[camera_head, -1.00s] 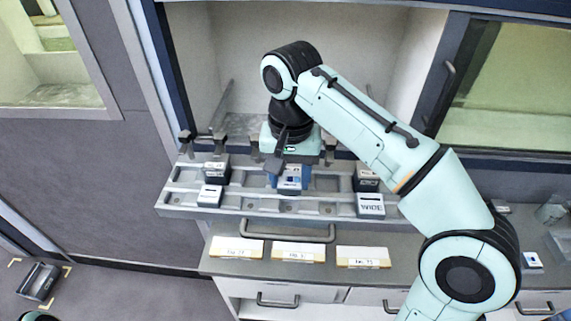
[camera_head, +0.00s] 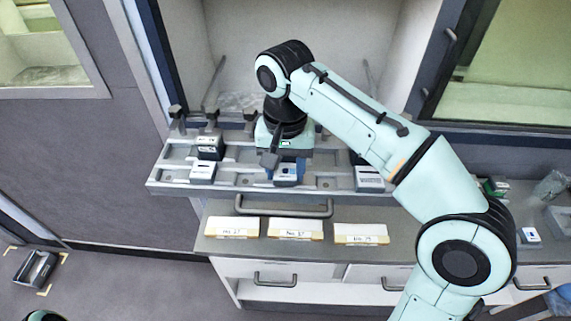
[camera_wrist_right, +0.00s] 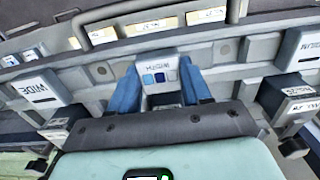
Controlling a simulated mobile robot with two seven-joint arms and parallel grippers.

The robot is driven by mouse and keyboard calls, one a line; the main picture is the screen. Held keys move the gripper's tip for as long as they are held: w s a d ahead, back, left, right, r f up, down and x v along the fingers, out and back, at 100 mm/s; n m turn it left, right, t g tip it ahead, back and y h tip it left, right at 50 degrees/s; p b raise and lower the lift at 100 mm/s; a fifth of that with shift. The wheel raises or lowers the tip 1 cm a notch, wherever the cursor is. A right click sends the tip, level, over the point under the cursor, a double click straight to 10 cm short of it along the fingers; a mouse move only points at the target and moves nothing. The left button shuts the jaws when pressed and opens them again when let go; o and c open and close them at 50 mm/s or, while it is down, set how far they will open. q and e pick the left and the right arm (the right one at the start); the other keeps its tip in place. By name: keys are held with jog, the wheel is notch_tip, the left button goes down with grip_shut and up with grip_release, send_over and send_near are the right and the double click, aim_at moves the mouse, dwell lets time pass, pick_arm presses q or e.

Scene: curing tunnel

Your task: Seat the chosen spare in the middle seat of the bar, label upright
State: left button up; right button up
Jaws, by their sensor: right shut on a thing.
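The grey bar (camera_head: 240,180) runs across the bench with its row of seats. My right gripper (camera_head: 287,164) is over the middle of the bar, pointing down, its blue fingers shut on a light spare block (camera_head: 288,175). In the right wrist view the spare (camera_wrist_right: 157,76) is between the blue fingers (camera_wrist_right: 160,90). It has printed lettering and blue squares on its face; I cannot read the lettering surely. It is at the bar's middle seat, between the left front block (camera_head: 203,172) and the right front block (camera_head: 369,179). Whether it touches the seat floor is hidden. My left gripper is out of view.
A dark-fronted block (camera_head: 210,147) stands behind the left front block. Dark clamps (camera_head: 177,118) line the bar's back edge. Three label cards (camera_head: 296,229) lie on the bench in front, past a grey handle (camera_head: 284,208). A dark tray (camera_head: 36,268) sits on the floor at left.

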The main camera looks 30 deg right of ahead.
aim_at(285, 171)
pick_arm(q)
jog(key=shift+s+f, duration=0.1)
pick_arm(e)
jog(key=shift+f, duration=0.25)
dwell(0.3)
jog(key=o, duration=1.1)
jog(key=shift+o, duration=0.2)
jog(key=shift+r, duration=0.1)
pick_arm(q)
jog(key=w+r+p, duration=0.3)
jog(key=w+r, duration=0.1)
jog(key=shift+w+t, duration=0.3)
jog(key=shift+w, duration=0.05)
pick_arm(e)
notch_tip(285, 171, up, 12)
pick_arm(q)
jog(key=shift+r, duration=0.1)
